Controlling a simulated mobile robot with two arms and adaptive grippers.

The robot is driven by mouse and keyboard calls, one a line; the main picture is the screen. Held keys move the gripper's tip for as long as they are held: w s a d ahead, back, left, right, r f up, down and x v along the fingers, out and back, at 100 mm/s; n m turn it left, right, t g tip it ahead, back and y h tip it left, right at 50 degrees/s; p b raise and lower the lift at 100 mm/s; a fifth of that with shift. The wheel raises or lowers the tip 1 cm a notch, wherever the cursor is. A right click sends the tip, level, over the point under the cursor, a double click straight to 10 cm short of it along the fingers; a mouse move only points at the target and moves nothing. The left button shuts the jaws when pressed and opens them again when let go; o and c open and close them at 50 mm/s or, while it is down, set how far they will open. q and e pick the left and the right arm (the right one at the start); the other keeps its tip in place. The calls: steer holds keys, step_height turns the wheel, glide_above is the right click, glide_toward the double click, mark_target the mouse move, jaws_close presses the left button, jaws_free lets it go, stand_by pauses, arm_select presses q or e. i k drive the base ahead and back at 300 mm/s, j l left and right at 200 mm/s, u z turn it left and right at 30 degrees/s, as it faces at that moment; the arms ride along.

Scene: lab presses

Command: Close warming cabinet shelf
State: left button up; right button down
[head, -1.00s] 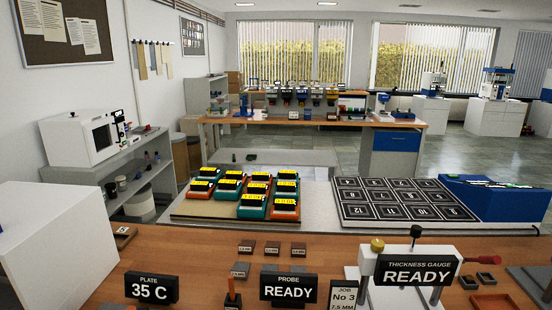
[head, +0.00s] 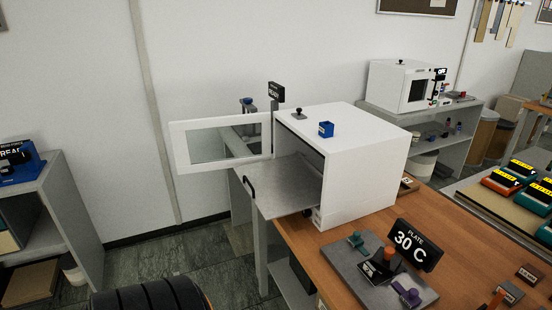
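The warming cabinet is a white box (head: 365,165) on the left end of the wooden bench in the head view. Its windowed door (head: 180,150) stands wide open to the left. A grey metal shelf (head: 283,186) with a dark handle (head: 249,187) sticks well out of its open front. The shelf's top looks bare. The inside of the cabinet is mostly hidden. Neither of my grippers is in view.
A small blue container (head: 326,129) and a dark knob (head: 298,114) sit on the cabinet's top. A plate sign (head: 415,245) reading 30 C stands on the bench beside it. Open floor (head: 150,258) lies left of the bench, before a grey shelf unit (head: 68,225).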

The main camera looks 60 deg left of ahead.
mark_target(285, 185)
steer(key=u, duration=1.65)
steer(key=j+z, duration=0.15)
steer(key=k+j, duration=0.05)
steer(key=j, duration=0.05)
